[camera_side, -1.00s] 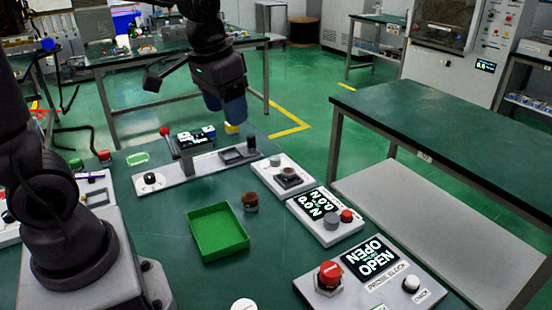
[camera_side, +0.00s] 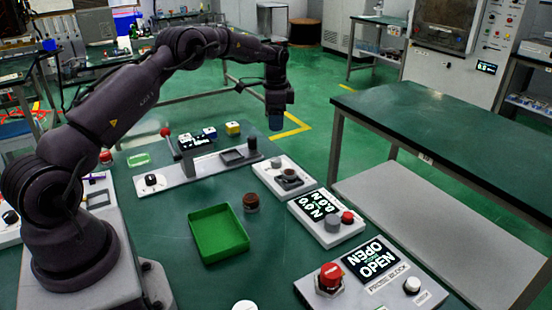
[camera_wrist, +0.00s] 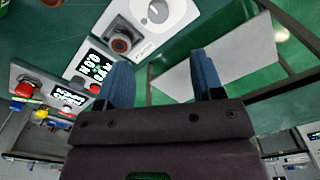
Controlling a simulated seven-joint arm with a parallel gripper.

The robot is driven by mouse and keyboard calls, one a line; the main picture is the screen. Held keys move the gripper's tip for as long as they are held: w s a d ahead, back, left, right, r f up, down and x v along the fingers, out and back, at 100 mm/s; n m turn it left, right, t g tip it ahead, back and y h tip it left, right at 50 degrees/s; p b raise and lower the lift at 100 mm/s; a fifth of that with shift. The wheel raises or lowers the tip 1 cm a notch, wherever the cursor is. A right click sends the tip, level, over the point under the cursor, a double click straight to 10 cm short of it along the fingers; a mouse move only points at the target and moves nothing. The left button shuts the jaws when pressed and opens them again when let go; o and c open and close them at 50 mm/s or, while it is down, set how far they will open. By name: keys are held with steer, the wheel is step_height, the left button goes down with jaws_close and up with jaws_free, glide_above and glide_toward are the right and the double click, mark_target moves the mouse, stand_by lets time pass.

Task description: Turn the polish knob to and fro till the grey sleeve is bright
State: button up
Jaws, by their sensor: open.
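My gripper (camera_side: 275,124) hangs with blue fingers pointing down, above the small light panel. In the wrist view my gripper (camera_wrist: 160,62) has its two fingers wide apart with nothing between them. A grey round knob (camera_side: 275,161), which looks like the polish knob, sits at the panel's far end. It also shows as a round knob in the wrist view (camera_wrist: 157,11), apart from the fingers. Beside it a dark square holder carries a short round sleeve (camera_side: 290,172); its top looks brownish in the wrist view (camera_wrist: 120,43). No label is readable here.
A display panel (camera_side: 326,217) with a grey and a red knob stands nearer the camera, then the probe block panel (camera_side: 372,275). A green tray (camera_side: 218,232) and brown jar (camera_side: 251,202) lie left.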

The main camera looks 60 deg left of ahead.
mark_target(276, 160)
step_height(276, 160, down, 13)
steer(key=shift+d+f, duration=0.1)
stand_by(0.4)
steer(key=c, duration=0.9)
steer(key=n, duration=1.2)
steer(key=shift+n, duration=0.3)
